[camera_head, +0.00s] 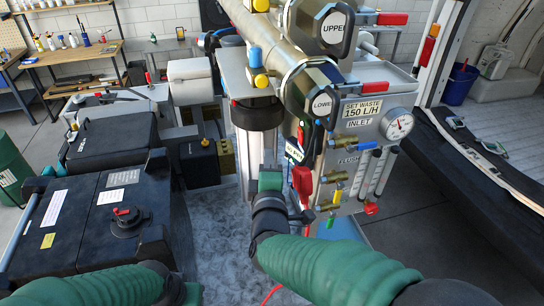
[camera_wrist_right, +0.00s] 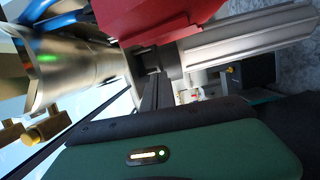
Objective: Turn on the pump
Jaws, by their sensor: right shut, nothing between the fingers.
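A red lever-like part (camera_head: 302,182) hangs at the front of the membrane-tube unit, just below a small white label whose text I cannot read clearly. I cannot tell for sure which part is the pump's switch. My right gripper (camera_head: 270,181) is shut and empty, just left of the red part. Its fingertips are hard to make out, and contact cannot be told. In the right wrist view a large red surface (camera_wrist_right: 150,20) is close at the top, with a metal tube end (camera_wrist_right: 75,65) to its left. My left arm enters at the bottom left; its gripper (camera_head: 190,292) is barely visible.
Tubes marked UPPER (camera_head: 334,28) and LOWE (camera_head: 321,105) stand above. A pressure gauge (camera_head: 398,124) and several small valves sit at the right. A black case (camera_head: 100,220) with a red-topped cap fills the left. A grey patterned floor (camera_head: 215,235) lies between.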

